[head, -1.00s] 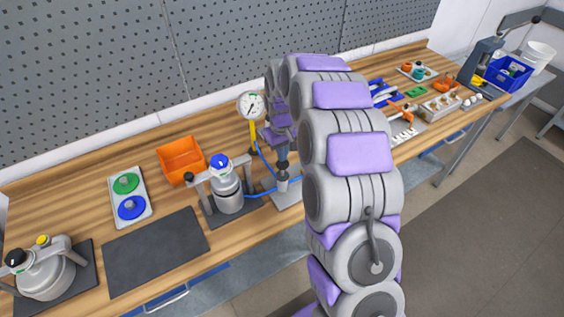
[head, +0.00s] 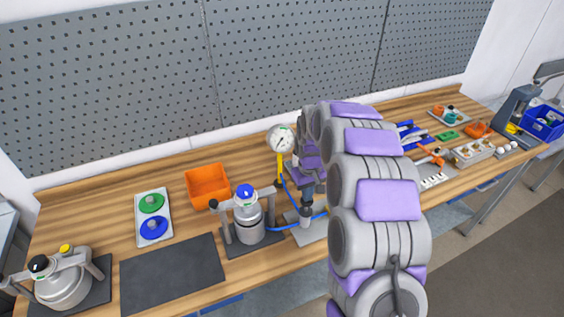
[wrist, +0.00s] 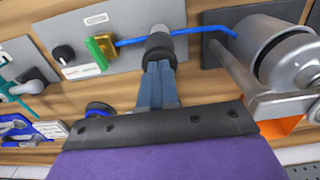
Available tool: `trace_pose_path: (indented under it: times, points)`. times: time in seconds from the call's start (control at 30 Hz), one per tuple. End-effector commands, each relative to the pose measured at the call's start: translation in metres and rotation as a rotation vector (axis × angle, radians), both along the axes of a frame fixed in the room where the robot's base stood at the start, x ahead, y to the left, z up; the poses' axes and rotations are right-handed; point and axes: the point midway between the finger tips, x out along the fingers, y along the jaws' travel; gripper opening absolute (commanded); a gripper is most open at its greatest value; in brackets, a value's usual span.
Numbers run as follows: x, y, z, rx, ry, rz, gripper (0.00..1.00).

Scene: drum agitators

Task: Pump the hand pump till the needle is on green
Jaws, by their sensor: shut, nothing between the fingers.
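The hand pump (head: 306,214) stands on a grey plate on the bench, mostly below my gripper in the head view. In the wrist view its black top (wrist: 158,48) is straight ahead of my fingers. My gripper (wrist: 158,72) is shut, with its blue-grey fingertips at that black top; I cannot tell whether they touch. The round gauge (head: 280,138) stands on a yellow stem behind the pump. It has a white dial with a small green mark and a dark needle; the exact reading is too small to tell.
A blue hose (wrist: 200,30) runs from the pump plate to the metal vessel (head: 249,225). A green-handled brass fitting (wrist: 98,50) and a black knob (wrist: 64,53) sit beside the pump. An orange bin (head: 208,186) and dark mat (head: 172,272) are left; tools crowd the right.

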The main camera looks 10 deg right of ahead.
Motion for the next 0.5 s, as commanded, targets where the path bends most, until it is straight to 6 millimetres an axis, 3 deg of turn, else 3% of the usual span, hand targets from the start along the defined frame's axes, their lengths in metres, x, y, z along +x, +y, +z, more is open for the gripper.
trace_pose_path:
  times: [0.5]
  points:
    - [0.0,0.0,-0.029,0.0,0.002,0.0,0.0]
